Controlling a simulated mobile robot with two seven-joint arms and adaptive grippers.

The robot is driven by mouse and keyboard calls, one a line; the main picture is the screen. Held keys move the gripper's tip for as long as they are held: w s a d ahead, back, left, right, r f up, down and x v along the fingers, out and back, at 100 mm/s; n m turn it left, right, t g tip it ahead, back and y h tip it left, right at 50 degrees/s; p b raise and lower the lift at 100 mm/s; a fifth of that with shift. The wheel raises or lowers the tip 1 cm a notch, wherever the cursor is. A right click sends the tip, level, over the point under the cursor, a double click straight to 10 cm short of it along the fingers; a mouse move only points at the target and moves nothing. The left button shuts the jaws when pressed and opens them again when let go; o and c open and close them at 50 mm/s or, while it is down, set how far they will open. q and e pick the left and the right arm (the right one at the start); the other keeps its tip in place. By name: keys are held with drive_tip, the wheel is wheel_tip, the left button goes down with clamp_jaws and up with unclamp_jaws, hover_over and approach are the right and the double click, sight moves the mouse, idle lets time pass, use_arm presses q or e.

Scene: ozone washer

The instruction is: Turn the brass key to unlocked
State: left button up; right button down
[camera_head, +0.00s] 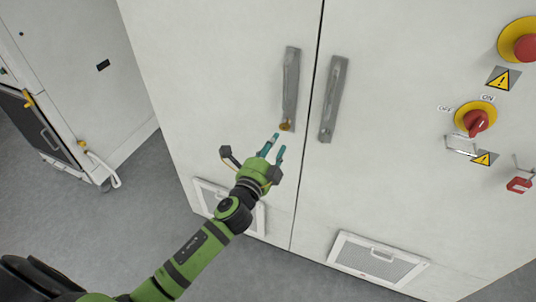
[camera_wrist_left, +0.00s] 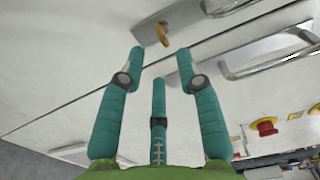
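The small brass key (camera_head: 285,126) sits at the lower end of the left door's grey handle plate (camera_head: 291,85). It also shows in the left wrist view as a yellow tab (camera_wrist_left: 162,33) on the grey plate, just beyond the fingertips. My left gripper (camera_head: 277,145) is just below the key, its teal fingers pointing up at it. In the left wrist view its fingers (camera_wrist_left: 160,55) are spread apart with nothing between them, and a gap seems to remain before the key. My right gripper is in neither view.
A second grey handle (camera_head: 333,98) is on the right door, across the seam. A red rotary switch (camera_head: 477,122) and a red button (camera_head: 526,47) are at the right. Vent grilles (camera_head: 378,262) sit low on the doors. Another white cabinet (camera_head: 75,70) stands at the left.

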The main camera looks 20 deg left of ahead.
use_arm(q)
drive_tip(key=shift+s+a, duration=0.1)
drive_tip(key=shift+s, duration=1.65)
drive_tip(key=s+a+f+n+g, duration=0.1)
drive_tip(key=s+f+n+g, duration=0.15)
drive_tip(key=f, duration=0.85)
drive_tip(key=s+a+f+n+g, duration=0.1)
drive_tip(key=s+f+n+g, duration=0.15)
drive_tip(key=f, duration=0.85)
drive_tip(key=s+a+f+n+g, duration=0.1)
drive_tip(key=s+f+n+g, duration=0.1)
drive_tip(key=s+f, duration=0.45)
drive_tip(key=s+f+n+g, duration=0.2)
drive_tip(key=s+f+g, duration=0.15)
drive_tip(key=f, duration=0.55)
drive_tip(key=s+f+n+g, duration=0.2)
drive_tip(key=s+f, duration=0.3)
drive_tip(key=s, duration=0.5)
drive_tip(key=s+f+n+g, duration=0.2)
drive_tip(key=s+f, duration=0.2)
drive_tip(key=s, duration=0.6)
drive_tip(key=s+f+n+g+b, duration=0.1)
drive_tip(key=s+f, duration=0.4)
drive_tip(key=s, duration=0.5)
drive_tip(key=shift+s+f+n+g+y, duration=0.3)
drive_tip(key=shift+n+g, duration=0.45)
drive_tip(key=shift+n, duration=0.35)
